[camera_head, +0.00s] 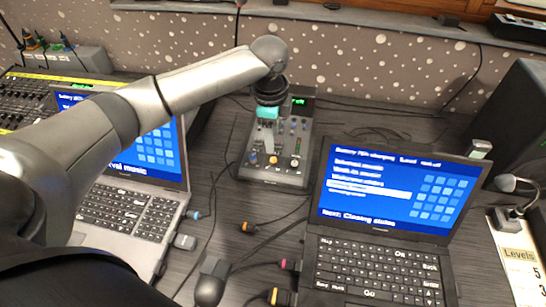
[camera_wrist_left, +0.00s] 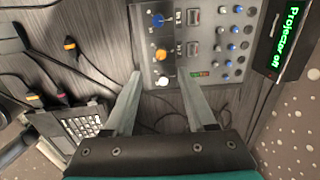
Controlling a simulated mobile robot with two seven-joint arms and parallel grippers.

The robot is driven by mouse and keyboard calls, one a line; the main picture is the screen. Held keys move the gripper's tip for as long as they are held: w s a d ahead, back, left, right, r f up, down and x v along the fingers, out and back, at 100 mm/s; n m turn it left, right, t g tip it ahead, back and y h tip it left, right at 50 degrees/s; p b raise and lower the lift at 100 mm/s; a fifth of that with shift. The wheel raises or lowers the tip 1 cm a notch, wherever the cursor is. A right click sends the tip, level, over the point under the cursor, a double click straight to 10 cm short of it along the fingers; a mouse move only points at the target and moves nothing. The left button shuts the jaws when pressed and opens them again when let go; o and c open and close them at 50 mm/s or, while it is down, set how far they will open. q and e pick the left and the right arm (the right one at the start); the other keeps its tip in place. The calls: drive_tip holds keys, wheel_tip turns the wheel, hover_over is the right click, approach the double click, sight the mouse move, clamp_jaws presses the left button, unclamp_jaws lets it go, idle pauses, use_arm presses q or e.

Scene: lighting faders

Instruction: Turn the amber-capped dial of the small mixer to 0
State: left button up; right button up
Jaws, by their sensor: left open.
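The small mixer (camera_head: 280,177) stands on the table between two laptops. Its amber-capped dial (camera_head: 273,160) sits near the front edge, between a blue-capped and a white-capped dial. In the left wrist view the amber-capped dial (camera_wrist_left: 161,54) lies just beyond the open fingertips. The white-capped dial (camera_wrist_left: 163,80) appears between the fingertips there; I cannot tell the height gap. My left gripper (camera_head: 268,132) hangs over the mixer in the head view, open and empty; it also shows in the left wrist view (camera_wrist_left: 160,78). The dial's pointer and scale are too small to read.
A laptop (camera_head: 385,190) stands to the right and another (camera_head: 130,200) to the left, partly behind my arm. Loose cables with coloured plugs (camera_head: 248,227) lie in front of the mixer. A green display (camera_wrist_left: 286,35) reads "Projector off". A dark speaker (camera_head: 515,120) stands far right.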

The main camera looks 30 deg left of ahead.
sight(273, 160)
use_arm(q)
drive_tip(key=f, duration=0.2)
drive_tip(key=f+b, duration=0.1)
drive_tip(key=f, duration=0.2)
drive_tip(key=w+f+b, duration=0.1)
drive_tip(key=f, duration=0.2)
drive_tip(key=shift+a+f, duration=0.15)
drive_tip(key=shift+f, duration=0.05)
drive_tip(key=shift+f+b, duration=0.3)
drive_tip(key=shift+f, duration=0.2)
drive_tip(key=c, duration=0.7)
clamp_jaws()
use_arm(e)
drive_tip(key=shift+w+d+f, duration=0.1)
drive_tip(key=shift+w+f, duration=0.4)
drive_tip(key=shift+f, duration=0.25)
drive_tip(key=shift+w+d+f, duration=0.1)
drive_tip(key=shift+w+f, duration=0.4)
drive_tip(key=shift+f, duration=0.2)
